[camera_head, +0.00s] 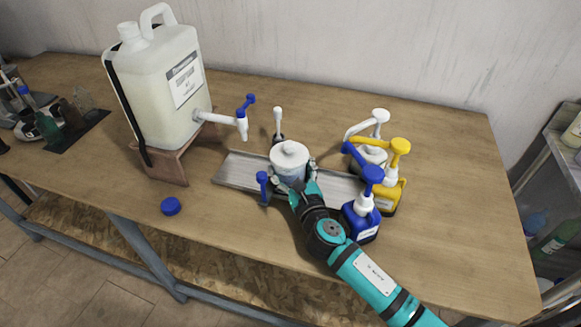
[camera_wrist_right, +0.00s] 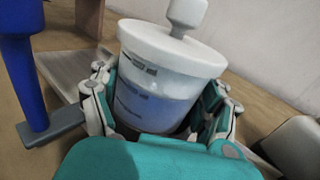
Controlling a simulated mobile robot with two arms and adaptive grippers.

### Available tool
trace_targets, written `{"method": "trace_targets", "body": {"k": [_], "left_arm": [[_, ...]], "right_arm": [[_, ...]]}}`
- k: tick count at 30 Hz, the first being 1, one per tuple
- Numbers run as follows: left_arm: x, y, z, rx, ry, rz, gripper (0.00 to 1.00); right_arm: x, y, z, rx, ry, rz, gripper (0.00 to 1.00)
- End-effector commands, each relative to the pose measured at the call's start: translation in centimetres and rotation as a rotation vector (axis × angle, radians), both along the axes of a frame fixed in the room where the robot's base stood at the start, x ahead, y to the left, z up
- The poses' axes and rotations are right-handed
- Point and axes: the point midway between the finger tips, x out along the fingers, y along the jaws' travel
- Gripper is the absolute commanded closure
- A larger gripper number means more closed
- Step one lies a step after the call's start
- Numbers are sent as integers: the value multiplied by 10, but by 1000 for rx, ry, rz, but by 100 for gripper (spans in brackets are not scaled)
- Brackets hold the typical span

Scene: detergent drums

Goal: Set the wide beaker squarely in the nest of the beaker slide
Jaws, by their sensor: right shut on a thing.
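The wide beaker (camera_head: 290,172) is a pale, translucent tub with a broad white top and a bluish lower part. It also shows in the right wrist view (camera_wrist_right: 150,90), with dark markings on its side. My right gripper (camera_head: 292,186) is shut on it, one finger on each side. The beaker is at the middle of the beaker slide (camera_head: 235,168), a long grey track on the table. The gripper and beaker hide the nest, and I cannot tell whether the beaker touches it. My left gripper is not in view.
A blue-topped post (camera_head: 263,185) and a white-topped post (camera_head: 278,121) flank the slide. A large jug (camera_head: 160,90) with a blue tap stands on a wooden stand at left. Blue (camera_head: 362,212), yellow (camera_head: 396,180) and white (camera_head: 373,148) pump bottles crowd the right. A blue cap (camera_head: 170,206) lies in front.

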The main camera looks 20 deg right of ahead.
Motion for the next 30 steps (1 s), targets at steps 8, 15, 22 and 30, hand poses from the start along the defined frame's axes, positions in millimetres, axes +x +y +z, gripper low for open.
{"method": "trace_targets", "body": {"k": [8, 15, 22, 30], "left_arm": [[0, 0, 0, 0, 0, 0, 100], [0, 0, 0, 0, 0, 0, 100], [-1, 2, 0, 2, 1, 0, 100], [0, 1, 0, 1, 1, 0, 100]], "right_arm": [[0, 0, 1, 0, -2, 0, 12], [0, 0, 1, 0, -1, 0, 0], [-9, 0, -1, 0, 2, 1, 0], [-53, -2, 0, 0, 1, 1, 0]]}}
